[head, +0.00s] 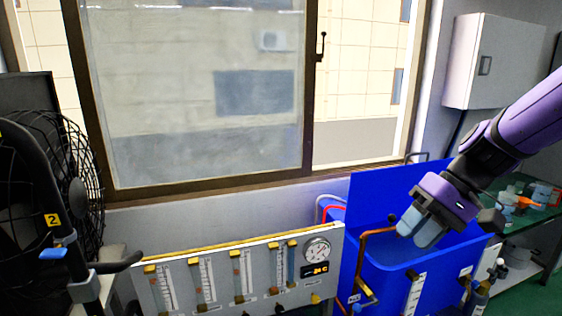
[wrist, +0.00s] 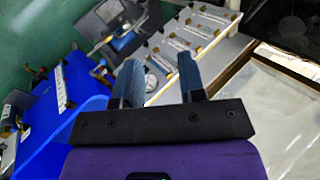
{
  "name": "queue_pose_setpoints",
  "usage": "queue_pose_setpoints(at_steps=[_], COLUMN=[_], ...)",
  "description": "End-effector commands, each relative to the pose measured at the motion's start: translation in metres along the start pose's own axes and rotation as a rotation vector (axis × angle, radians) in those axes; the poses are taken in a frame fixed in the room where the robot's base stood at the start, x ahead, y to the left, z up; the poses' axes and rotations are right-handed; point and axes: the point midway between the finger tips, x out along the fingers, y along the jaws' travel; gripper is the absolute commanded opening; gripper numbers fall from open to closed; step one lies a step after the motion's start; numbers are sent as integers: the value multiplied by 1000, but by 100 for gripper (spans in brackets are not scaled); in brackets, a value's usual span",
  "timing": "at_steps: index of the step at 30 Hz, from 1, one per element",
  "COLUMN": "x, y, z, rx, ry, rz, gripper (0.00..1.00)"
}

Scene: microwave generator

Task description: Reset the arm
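My arm (head: 515,125) is purple and black and reaches in from the right in the head view. My gripper (head: 415,232) points down and left, above the blue tub of the generator unit (head: 385,285). In the wrist view my gripper (wrist: 157,66) shows two blue-grey fingers spread apart, with nothing held between them. The blue unit also shows at the left of the wrist view (wrist: 40,125). From the head view I cannot tell how far the fingers are above the tub.
A gauge panel (head: 215,285) with flow tubes and a dial stands left of the blue unit. A black fan (head: 75,185) is at far left. A window (head: 200,100) is behind, a wall cabinet (head: 490,62) upper right. A glass shelf (head: 525,205) holds small items.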

Motion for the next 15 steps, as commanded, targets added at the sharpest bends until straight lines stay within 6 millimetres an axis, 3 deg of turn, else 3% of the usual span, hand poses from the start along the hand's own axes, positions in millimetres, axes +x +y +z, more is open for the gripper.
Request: queue_pose_setpoints(at_steps=[15], x=[-70], y=[-5], z=[89], rx=[-64], ry=[273], rz=[449], gripper=[37])
